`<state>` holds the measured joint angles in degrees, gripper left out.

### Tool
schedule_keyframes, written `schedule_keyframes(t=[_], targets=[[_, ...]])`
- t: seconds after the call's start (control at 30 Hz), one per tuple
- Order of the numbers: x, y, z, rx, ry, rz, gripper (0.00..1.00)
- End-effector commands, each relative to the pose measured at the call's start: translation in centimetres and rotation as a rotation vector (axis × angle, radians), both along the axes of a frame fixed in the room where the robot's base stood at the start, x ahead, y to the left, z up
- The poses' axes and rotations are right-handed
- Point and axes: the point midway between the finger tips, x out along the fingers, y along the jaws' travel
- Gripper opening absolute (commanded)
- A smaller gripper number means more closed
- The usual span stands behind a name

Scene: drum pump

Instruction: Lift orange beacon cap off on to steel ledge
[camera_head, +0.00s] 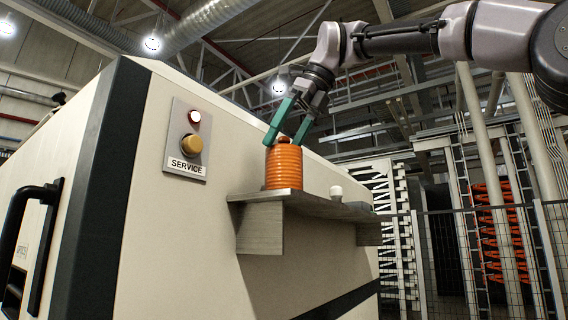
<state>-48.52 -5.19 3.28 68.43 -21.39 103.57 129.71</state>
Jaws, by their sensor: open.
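The orange beacon cap (284,168), a ribbed cylinder, stands upright on the steel ledge (258,232) near its left end. The ledge juts from the cream machine's side on brackets. My gripper (285,136) is above the cap with its two green fingers pointing down and a little left. The fingers are apart, and their tips are at the cap's top. I cannot tell whether they touch it. The arm comes in from the upper right.
A small white knob (336,192) and a grey block (358,206) are further right on the ledge. A SERVICE panel (187,140) with a lit lamp and a tan button is on the cream machine (180,240) to the left. Mesh fencing (440,262) stands behind at right.

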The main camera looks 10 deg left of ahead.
Motion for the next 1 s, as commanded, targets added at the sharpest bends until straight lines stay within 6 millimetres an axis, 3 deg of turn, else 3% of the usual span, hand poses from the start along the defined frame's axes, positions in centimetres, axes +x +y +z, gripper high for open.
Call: schedule_keyframes(t=[0.17,0.33,0.73,1.0], targets=[[0.0,0.0,0.0,0.001,0.000,0.000,1.00],[0.0,0.0,0.0,0.000,0.000,0.000,0.39],[0.0,0.0,0.6,0.001,-0.002,0.000,0.37],[0.1,0.1,4.0,0.002,-0.002,0.000,0.37]])
